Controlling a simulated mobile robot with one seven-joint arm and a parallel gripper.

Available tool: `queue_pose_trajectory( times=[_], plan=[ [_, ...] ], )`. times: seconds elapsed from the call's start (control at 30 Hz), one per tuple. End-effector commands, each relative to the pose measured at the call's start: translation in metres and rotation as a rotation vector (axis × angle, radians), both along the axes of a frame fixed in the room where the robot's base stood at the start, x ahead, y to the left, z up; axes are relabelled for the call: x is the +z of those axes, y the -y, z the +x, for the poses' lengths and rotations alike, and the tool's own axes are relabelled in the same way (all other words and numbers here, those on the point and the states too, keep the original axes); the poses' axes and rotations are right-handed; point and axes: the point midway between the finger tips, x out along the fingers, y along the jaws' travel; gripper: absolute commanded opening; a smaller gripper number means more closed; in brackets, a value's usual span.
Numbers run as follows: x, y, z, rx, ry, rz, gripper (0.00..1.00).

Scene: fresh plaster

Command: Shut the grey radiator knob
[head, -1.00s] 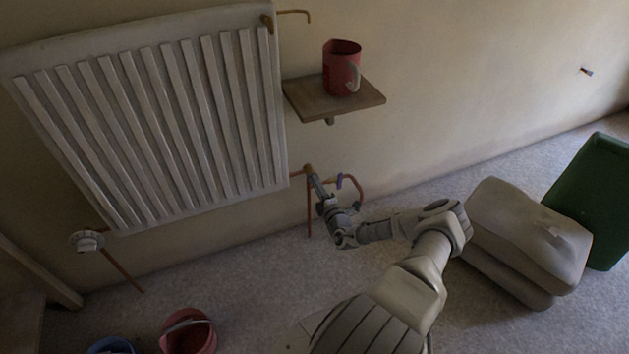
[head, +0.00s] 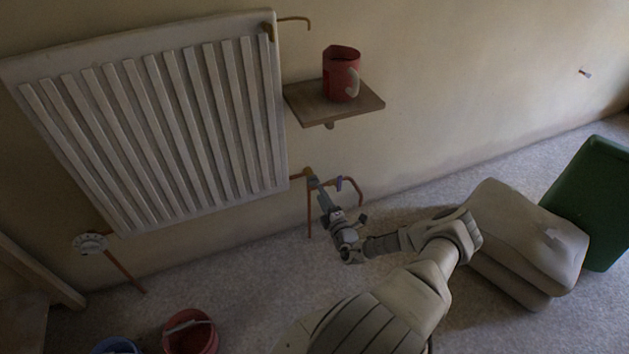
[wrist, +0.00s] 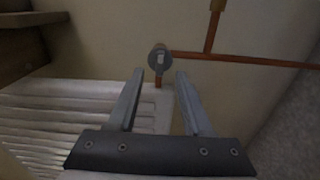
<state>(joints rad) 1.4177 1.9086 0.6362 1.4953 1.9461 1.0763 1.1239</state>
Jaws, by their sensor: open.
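The grey radiator knob (wrist: 158,58) is a round grey piece with a light slot-like mark, on the copper pipe by the radiator. In the head view my gripper (head: 322,196) points up toward the knob.
The white radiator (head: 150,120) hangs left, with a white dial (head: 90,243) at its lower left. A shelf (head: 310,104) with a red mug (head: 341,75) is above. Buckets stand on the floor.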

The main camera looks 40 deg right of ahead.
Motion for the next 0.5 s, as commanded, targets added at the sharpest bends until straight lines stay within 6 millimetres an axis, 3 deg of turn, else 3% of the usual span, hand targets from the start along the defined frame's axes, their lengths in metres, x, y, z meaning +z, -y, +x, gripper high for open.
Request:
queue_pose_trajectory(
  times=[0.5],
  plan=[
    [0.001,-0.014,-0.061,-0.002,-0.001,0.002,0.5]
  ],
)
